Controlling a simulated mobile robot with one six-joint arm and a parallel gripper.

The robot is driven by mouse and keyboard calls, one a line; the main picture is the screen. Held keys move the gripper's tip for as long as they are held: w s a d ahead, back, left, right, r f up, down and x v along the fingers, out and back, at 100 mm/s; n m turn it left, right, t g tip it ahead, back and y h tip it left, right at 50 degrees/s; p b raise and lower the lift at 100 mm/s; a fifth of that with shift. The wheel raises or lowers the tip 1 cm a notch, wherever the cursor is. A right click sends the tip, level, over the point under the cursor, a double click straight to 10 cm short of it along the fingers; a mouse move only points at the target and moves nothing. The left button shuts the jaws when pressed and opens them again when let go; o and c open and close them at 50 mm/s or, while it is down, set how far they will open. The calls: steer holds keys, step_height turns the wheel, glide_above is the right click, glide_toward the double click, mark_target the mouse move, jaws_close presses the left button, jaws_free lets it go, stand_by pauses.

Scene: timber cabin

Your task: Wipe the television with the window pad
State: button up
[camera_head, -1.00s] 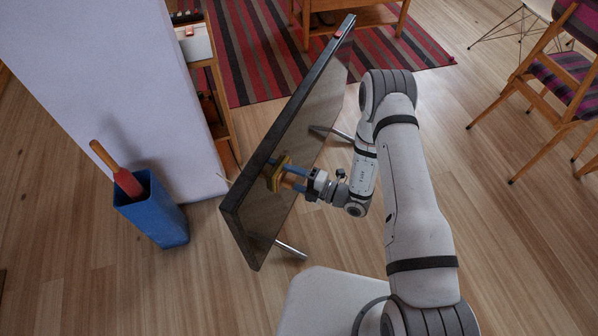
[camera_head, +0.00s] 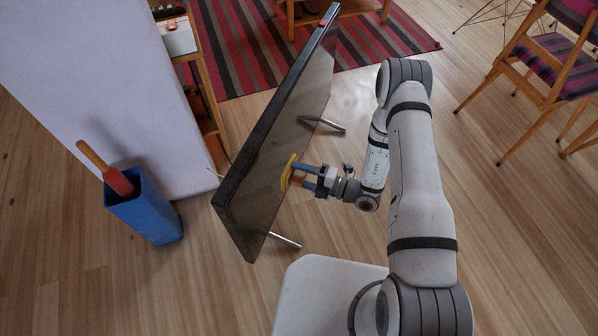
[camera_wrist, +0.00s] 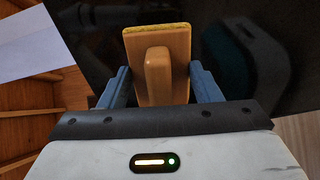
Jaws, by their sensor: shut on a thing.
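The television (camera_head: 285,135) is a thin dark panel standing on metal feet on the floor, left of my arm. Its glossy screen faces my arm and fills much of the wrist view (camera_wrist: 260,50). The window pad (camera_head: 288,172) has a yellow face turned toward the screen. In the wrist view its tan back and raised grip (camera_wrist: 158,75) show between the blue fingers. My gripper (camera_head: 299,175) is shut on the window pad and holds it at the lower middle of the screen. I cannot tell whether the pad touches the glass.
A blue bin (camera_head: 146,213) with a red, wooden-handled item (camera_head: 105,170) stands left of the television, by a white wall (camera_head: 110,80). A striped rug (camera_head: 240,50) lies behind. A wooden chair (camera_head: 550,75) stands at right. Wooden floor between is clear.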

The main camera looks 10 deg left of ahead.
steer(key=shift+d, duration=0.15)
steer(key=d, duration=0.2)
steer(key=shift+s+d, duration=0.25)
steer(key=shift+d, duration=0.1)
